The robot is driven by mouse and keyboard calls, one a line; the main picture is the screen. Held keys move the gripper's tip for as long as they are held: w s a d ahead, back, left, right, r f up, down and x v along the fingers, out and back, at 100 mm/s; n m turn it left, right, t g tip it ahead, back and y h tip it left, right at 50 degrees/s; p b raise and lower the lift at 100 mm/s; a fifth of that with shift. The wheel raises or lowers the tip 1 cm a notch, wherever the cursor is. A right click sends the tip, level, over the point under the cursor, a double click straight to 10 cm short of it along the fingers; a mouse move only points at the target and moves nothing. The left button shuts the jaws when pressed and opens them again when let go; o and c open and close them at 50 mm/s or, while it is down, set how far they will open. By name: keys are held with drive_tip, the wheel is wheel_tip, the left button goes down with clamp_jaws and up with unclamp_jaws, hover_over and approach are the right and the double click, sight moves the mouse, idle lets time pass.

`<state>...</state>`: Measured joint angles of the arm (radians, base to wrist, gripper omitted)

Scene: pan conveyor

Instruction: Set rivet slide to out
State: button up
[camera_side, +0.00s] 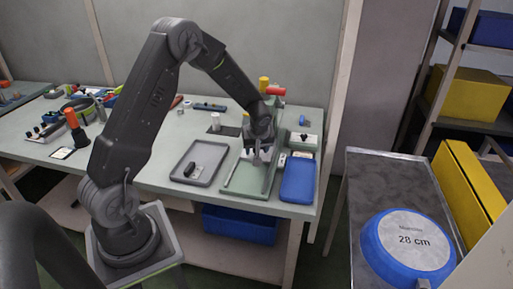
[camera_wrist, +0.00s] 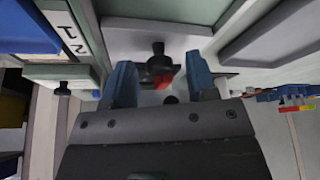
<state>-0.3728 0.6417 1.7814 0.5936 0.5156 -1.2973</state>
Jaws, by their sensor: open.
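My gripper (camera_side: 258,155) is at the green fixture (camera_side: 233,188) on the bench, pointing down. In the wrist view its two blue fingertips (camera_wrist: 161,80) are apart, and nothing is seen clamped between them. A small black knob (camera_wrist: 158,48) on a grey plate (camera_wrist: 125,38) shows between and beyond the fingertips, with a red part just below it. This may be the rivet slide; I cannot read its position or any in/out marking. I cannot tell whether the fingers touch the knob. In the side view my gripper hides this part.
A grey tray (camera_side: 216,152) with a dark item lies left of the fixture, a blue tray (camera_side: 299,180) right. A white box (camera_side: 303,140) with a black knob stands behind the blue tray. The fixture has a red-topped part (camera_side: 276,91). Tools crowd the bench's left.

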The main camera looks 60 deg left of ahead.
clamp_jaws()
idle(0.5)
drive_tip(key=shift+d, duration=0.1)
drive_tip(key=s+d, duration=0.9)
drive_tip(key=s, duration=0.1)
drive_tip(key=shift+d, duration=0.35)
unclamp_jaws()
drive_tip(key=v, duration=1.3)
drive_tip(key=shift+d+r, duration=0.25)
drive_tip(key=shift+r, duration=0.1)
